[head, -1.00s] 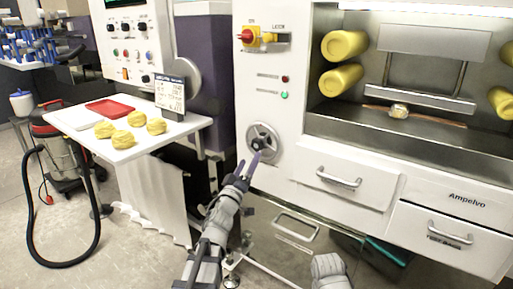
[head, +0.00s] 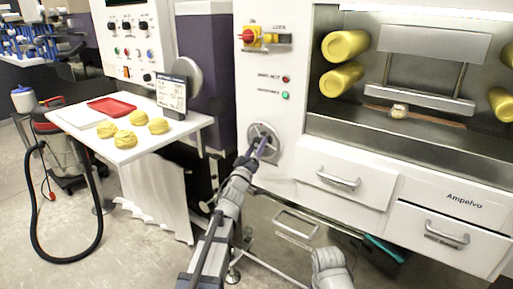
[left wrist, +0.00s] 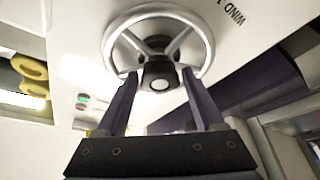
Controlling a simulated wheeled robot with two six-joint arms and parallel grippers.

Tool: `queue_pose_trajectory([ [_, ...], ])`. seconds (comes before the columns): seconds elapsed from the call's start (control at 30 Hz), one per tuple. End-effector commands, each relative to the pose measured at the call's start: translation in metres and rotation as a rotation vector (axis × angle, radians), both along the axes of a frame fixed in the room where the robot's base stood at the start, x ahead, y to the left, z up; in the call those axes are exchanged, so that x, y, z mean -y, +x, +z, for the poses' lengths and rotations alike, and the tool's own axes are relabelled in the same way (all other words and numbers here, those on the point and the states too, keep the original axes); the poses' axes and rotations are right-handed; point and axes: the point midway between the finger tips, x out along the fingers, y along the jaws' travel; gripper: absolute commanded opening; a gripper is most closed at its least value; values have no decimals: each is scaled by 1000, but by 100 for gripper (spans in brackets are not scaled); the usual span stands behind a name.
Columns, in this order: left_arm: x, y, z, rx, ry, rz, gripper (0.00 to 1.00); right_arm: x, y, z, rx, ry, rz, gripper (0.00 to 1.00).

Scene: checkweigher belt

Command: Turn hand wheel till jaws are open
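The hand wheel (head: 277,138) is a grey metal ring with spokes on the white machine front. It also shows in the left wrist view (left wrist: 117,31), with a dark hub (left wrist: 159,74) in its middle. My left gripper (head: 262,148) is at the wheel in the head view. In the left wrist view its two fingers (left wrist: 160,75) are apart, one on each side of the hub, with gaps showing. Whether a fingertip touches the rim or spokes I cannot tell. I cannot make out which parts are the jaws. My right gripper is not in view.
Drawers with handles (head: 338,182) are right of the wheel. Yellow rollers (head: 345,45) and a metal frame (head: 420,92) are in the recess above. A white side table (head: 130,153) with yellow lumps (head: 125,139) and a red tray (head: 111,106) stands left.

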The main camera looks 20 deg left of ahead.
Motion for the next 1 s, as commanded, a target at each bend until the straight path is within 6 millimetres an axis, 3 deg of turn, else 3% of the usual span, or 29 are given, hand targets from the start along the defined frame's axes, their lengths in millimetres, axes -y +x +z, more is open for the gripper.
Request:
queue_pose_trajectory([
  [0.07, 0, 0, 0, 0, 0, 0, 59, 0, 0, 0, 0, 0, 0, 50],
  [0.6, 0, 0, 0, 0, 0, 0, 0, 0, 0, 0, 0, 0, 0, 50],
  [1.0, 0, 0, 0, 0, 0, 0, 0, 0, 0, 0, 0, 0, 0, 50],
])
